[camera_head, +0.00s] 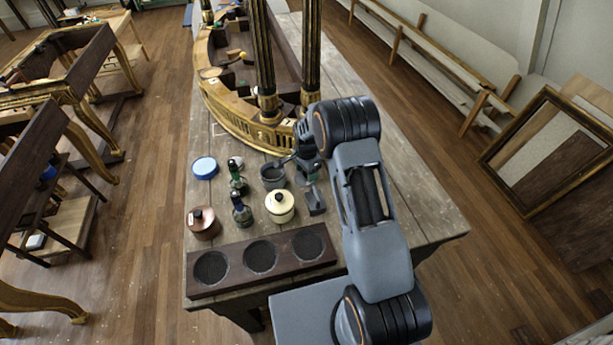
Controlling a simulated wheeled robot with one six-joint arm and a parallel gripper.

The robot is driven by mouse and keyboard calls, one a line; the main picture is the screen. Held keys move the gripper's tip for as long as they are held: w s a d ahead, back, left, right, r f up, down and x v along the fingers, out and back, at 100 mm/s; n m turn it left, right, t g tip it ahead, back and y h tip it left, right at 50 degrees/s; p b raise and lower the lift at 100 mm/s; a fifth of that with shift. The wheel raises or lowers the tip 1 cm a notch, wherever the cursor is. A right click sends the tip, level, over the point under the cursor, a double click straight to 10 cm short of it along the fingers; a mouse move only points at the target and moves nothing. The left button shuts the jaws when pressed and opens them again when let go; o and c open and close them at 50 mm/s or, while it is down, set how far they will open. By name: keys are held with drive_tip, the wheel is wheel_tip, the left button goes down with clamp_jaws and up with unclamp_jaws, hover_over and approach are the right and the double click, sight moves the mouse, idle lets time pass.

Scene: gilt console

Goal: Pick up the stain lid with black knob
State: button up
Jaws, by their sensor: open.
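Which of the two is the stain lid is not labelled legibly; the brown one looks stain-coloured. My gripper (284,162) is open above the table, beyond the cream pot and right of the brown lid, apart from both. Its fingers are small and partly hidden by my wrist.
A grey pot (273,177) stands close below my gripper. Dark bottles (241,212) stand between the two lids. A blue-topped tin (204,167) lies farther back left. The dark rack (232,277) fills the front edge; the gilt console (238,120) stands behind.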

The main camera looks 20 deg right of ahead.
clamp_jaws()
idle(0.3)
drive_tip(key=shift+r, duration=0.1)
